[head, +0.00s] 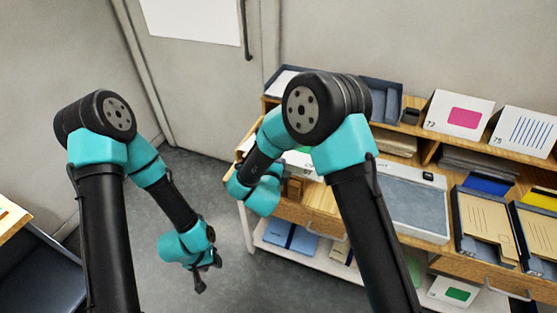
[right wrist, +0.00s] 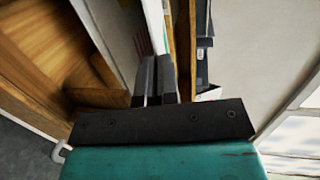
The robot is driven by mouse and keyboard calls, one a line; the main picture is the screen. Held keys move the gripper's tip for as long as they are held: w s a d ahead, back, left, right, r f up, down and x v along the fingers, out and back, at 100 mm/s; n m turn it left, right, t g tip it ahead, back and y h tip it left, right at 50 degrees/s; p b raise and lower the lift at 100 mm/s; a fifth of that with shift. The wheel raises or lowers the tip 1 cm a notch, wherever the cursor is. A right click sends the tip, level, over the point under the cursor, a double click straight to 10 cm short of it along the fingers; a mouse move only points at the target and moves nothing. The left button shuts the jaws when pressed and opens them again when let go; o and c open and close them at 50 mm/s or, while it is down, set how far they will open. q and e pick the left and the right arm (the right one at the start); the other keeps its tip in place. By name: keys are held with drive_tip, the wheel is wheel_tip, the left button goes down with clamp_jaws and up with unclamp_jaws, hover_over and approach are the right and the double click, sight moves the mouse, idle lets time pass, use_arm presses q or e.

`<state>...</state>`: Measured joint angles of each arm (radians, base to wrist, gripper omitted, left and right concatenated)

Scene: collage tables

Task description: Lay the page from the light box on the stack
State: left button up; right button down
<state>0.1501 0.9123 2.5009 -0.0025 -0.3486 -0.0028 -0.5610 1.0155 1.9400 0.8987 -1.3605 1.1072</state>
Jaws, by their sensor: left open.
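A flat device with a pale grey-blue panel in a white frame (head: 412,205), apparently the light box, lies on the wooden worktop, partly behind my right arm. No separate page can be made out on it. Layered paper (head: 478,163) lies on the shelf behind it; I cannot tell if this is the task's stack. My left gripper (head: 208,282) is open and empty over the floor, away from the furniture. My right gripper is hidden by its arm in the head view.
Trays with tan folders (head: 487,228) stand right of the device. Cards with a pink block (head: 459,114) and blue stripes (head: 524,131) stand at the back. A lower white shelf (head: 275,245) holds blue items. Open floor lies around my left gripper.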

drive_tip(key=shift+f, duration=0.5)
drive_tip(key=c, duration=1.3)
unclamp_jaws()
drive_tip(key=shift+s+a, duration=0.1)
drive_tip(key=shift+s, duration=0.05)
drive_tip(key=v, duration=1.7)
drive_tip(key=shift+a, duration=0.1)
